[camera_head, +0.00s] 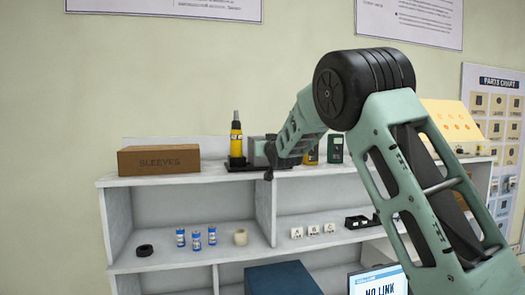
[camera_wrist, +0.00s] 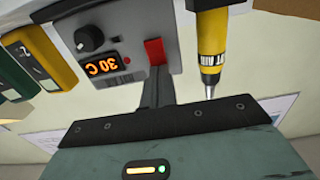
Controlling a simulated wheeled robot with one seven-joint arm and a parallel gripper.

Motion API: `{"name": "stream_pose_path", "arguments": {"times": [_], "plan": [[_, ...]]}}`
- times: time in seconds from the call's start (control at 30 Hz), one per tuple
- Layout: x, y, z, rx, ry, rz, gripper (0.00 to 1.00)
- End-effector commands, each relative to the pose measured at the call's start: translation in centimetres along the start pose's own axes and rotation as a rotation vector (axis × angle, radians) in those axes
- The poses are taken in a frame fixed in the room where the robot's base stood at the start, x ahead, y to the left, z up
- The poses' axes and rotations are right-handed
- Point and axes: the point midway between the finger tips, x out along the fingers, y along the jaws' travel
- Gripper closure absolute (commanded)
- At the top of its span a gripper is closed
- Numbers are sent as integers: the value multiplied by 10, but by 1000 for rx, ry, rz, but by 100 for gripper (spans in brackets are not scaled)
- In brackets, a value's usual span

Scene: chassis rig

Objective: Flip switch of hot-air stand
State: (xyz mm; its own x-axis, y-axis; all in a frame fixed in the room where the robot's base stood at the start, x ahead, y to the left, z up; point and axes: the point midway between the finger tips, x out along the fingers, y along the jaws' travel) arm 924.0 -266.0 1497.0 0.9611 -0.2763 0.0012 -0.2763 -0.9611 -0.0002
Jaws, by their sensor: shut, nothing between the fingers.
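The hot-air stand stands on the shelf top. Its grey control box (camera_head: 258,152) is partly hidden by my gripper (camera_head: 270,163), and its yellow-and-black hot-air tool (camera_head: 236,137) stands upright to the left. In the wrist view the scene is upside down. The box (camera_wrist: 125,20) has a dark knob (camera_wrist: 89,39), an orange display (camera_wrist: 104,64) reading 30 C, and a red switch (camera_wrist: 155,51). My gripper (camera_wrist: 156,76) is shut and empty, its dark fingers pointing at the switch. Its tips are very close to the switch; I cannot tell whether they touch it.
The hot-air tool's metal nozzle (camera_wrist: 209,84) is close beside my fingers. A brown SLEEVES box (camera_head: 158,160) stands at the left of the shelf top. Yellow (camera_head: 311,154) and green (camera_head: 335,149) devices stand right of the stand. Blue-labelled bottles (camera_head: 196,241) are below.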

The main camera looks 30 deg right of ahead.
Motion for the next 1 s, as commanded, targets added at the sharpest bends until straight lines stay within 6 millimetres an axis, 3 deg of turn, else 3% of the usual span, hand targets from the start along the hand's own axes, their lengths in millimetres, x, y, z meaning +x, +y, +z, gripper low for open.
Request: {"name": "stream_pose_path", "arguments": {"times": [0.23,1.0], "plan": [[-4,0,2,0,0,0,100],[-75,0,2,0,0,0,100]]}}
